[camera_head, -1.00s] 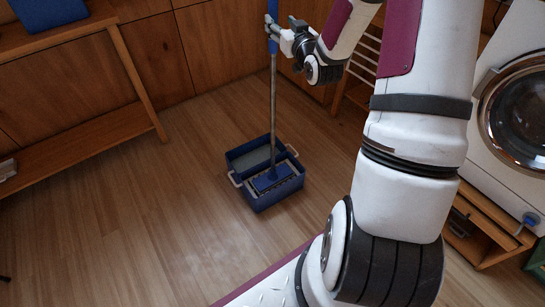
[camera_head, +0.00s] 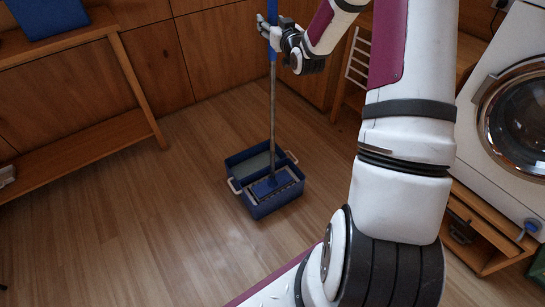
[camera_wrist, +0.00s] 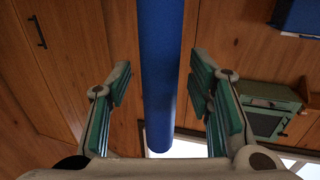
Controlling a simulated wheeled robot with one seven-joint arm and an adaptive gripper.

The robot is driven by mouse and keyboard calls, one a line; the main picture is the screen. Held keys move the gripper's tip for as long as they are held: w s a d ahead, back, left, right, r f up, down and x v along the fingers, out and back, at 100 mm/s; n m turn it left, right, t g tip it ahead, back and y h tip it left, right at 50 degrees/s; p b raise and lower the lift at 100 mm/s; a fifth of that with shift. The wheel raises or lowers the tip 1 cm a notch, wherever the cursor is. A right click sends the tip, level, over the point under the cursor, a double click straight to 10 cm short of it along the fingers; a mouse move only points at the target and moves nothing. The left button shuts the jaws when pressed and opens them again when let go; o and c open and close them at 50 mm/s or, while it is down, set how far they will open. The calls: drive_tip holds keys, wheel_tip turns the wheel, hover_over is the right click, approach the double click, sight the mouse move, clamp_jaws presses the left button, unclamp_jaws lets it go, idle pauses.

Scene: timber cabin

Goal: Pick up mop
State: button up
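The mop stands upright in the camera_head view, with a blue upper handle, a grey metal pole (camera_head: 272,115) and a flat blue head (camera_head: 270,184) resting in a blue bucket (camera_head: 262,207). My gripper (camera_head: 265,27) is at the blue upper handle, near the top edge of the picture. In the camera_wrist view the blue handle (camera_wrist: 161,60) passes between the two fingers of my gripper (camera_wrist: 162,78). The fingers are open, one on each side of the handle, with a visible gap on both sides. The top of the handle is cut off in the camera_head view.
A wooden bench (camera_head: 85,137) stands at the left, with a blue box (camera_head: 48,14) on it. Wooden cabinets (camera_head: 222,45) line the back wall. A white washing machine (camera_head: 483,130) on a wooden stand is at the right. The floor left of the bucket is clear.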

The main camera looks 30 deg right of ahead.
clamp_jaws()
drive_tip(key=shift+r, duration=0.1)
wheel_tip(320, 180, up, 10)
drive_tip(key=shift+f+p, duration=0.25)
drive_tip(key=shift+p, duration=0.3)
drive_tip(key=shift+r+p, duration=0.25)
drive_tip(key=shift+p, duration=0.1)
drive_tip(key=shift+d+r+p, duration=0.1)
drive_tip(key=shift+r+p, duration=0.1)
drive_tip(key=shift+p, duration=1)
drive_tip(key=p, duration=0.4)
